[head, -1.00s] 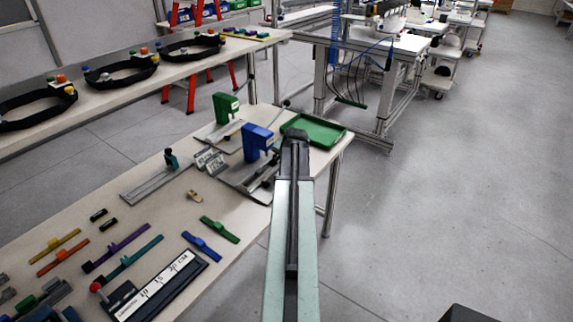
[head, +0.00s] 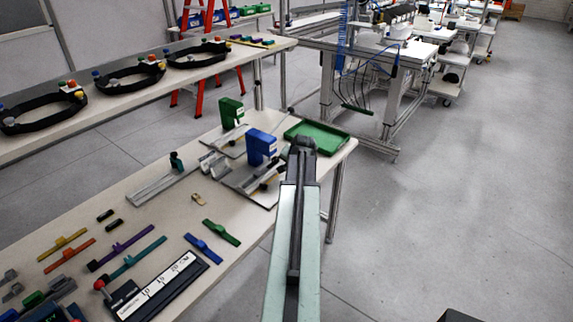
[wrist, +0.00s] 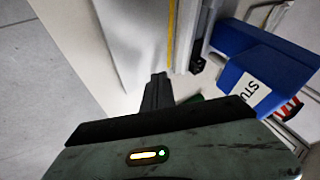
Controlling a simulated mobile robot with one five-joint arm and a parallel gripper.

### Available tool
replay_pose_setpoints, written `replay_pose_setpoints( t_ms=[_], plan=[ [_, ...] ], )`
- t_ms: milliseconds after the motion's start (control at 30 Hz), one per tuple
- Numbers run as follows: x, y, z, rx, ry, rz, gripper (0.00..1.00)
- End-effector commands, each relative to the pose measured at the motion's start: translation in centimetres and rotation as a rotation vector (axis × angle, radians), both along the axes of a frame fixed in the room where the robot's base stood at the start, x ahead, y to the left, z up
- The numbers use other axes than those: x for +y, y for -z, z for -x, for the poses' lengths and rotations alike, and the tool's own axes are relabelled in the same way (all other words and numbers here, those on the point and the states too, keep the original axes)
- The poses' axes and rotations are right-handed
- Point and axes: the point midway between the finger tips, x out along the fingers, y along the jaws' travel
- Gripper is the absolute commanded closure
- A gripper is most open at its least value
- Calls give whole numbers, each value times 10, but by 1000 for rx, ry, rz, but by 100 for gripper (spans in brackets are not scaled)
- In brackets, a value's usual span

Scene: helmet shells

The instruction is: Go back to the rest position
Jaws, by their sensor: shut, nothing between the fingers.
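My arm reaches out over the right edge of the near table (head: 130,205) in the head view. My gripper (head: 302,146) is at its far end, beside the blue fixture (head: 261,147) and in front of the green tray (head: 316,138). In the wrist view my gripper (wrist: 157,92) shows as a dark closed pair of fingers with nothing held. The labelled blue fixture (wrist: 262,75) is to its right in that view.
A green fixture (head: 231,112) stands behind the blue one. Coloured strips and a black labelled box (head: 158,287) lie on the table. Black headbands (head: 130,75) rest on the back table. Open floor (head: 460,200) lies to the right.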

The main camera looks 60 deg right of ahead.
Motion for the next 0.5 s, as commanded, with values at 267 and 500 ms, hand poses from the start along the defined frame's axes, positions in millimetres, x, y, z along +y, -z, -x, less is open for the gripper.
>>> replay_pose_setpoints(
  t_ms=[267,500],
  plan=[
    [34,-68,30,2,0,-1,100],
    [38,-69,34,3,-2,-1,100]
  ],
)
